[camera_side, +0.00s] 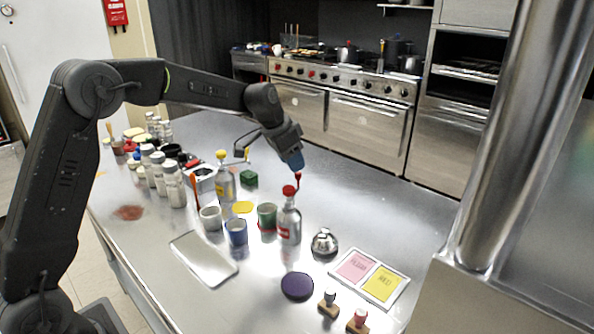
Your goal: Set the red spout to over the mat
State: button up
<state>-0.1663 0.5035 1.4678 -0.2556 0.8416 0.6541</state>
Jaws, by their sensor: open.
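The red spout (297,177) rises from the red cap of a clear bottle (289,222) with a red label, standing upright on the steel counter. The spout points up and to the right. My gripper (295,164) is open, with its blue fingertips just above the spout's tip; I cannot tell whether they touch it. A dark purple round mat (297,286) lies flat in front of the bottle, with nothing on it. A yellow mat (243,207) and a red mat under a green cup (267,215) also lie on the counter.
A second bottle (224,185) has a yellow spout. White and blue cups (236,232), a silver tray (203,258), a bell (324,242), a pink-and-yellow card panel (369,277) and two stamps (328,304) surround the bottle. The counter's back right is clear.

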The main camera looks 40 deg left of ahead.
jog(key=shift+x, duration=2)
grip_shut()
